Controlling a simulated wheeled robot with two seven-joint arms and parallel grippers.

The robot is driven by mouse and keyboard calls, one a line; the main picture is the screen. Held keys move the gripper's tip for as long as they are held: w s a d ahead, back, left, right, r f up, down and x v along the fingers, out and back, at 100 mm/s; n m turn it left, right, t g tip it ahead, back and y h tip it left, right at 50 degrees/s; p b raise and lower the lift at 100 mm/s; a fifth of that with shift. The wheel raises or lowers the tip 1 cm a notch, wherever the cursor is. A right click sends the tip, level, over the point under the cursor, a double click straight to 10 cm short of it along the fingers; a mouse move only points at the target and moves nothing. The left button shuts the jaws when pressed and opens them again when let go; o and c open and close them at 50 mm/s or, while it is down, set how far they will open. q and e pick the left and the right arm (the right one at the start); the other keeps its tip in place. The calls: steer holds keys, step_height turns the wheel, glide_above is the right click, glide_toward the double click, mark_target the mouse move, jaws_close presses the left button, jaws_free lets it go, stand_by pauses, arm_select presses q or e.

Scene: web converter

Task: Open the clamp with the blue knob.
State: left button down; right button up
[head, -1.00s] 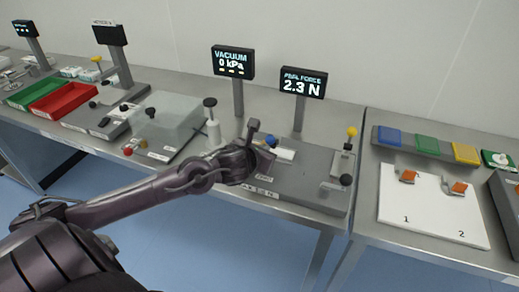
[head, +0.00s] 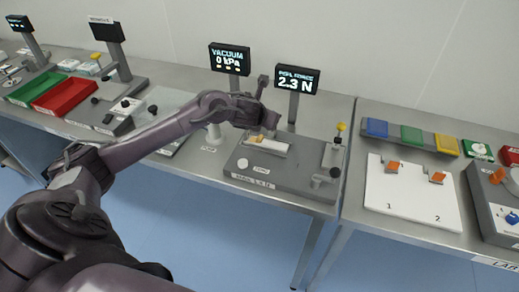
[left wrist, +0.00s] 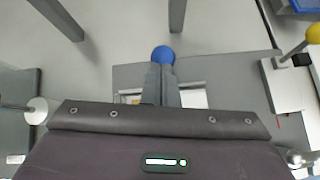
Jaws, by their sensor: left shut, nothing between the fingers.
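The blue knob (left wrist: 163,54) shows in the left wrist view, just beyond the tips of my left gripper (left wrist: 161,72). The fingers are together and empty, and they overlap the knob's lower edge in that view. Whether they touch it I cannot tell. In the head view my left gripper (head: 270,128) is over the back of the grey peel-force fixture (head: 290,178), and the knob is hidden there behind the gripper. A pale block (head: 263,147) lies on the fixture below the gripper. The clamp's lever position is not clear. My right gripper is not in view.
The peel-force display (head: 297,80) and vacuum display (head: 229,59) rise behind. A white board (head: 408,197) lies on the right table. The fixture's front is fairly clear.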

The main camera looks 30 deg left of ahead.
arm_select(q)
steer(key=w, duration=0.1)
steer(key=g, duration=0.1)
steer(key=w+p, duration=0.1)
steer(key=shift+w+a+r+g, duration=0.3)
steer(key=shift+r, duration=0.25)
steer(key=shift+w+a+r, duration=0.1)
steer(key=shift+w, duration=0.05)
steer(key=shift+w+a+r+p, duration=0.1)
steer(key=shift+w+r+p, duration=0.1)
steer(key=shift+r+p, duration=0.55)
step_height(320, 180, up, 8)
steer(key=s+p, duration=0.1)
steer(key=p, duration=0.5)
steer(key=shift+r, duration=0.2)
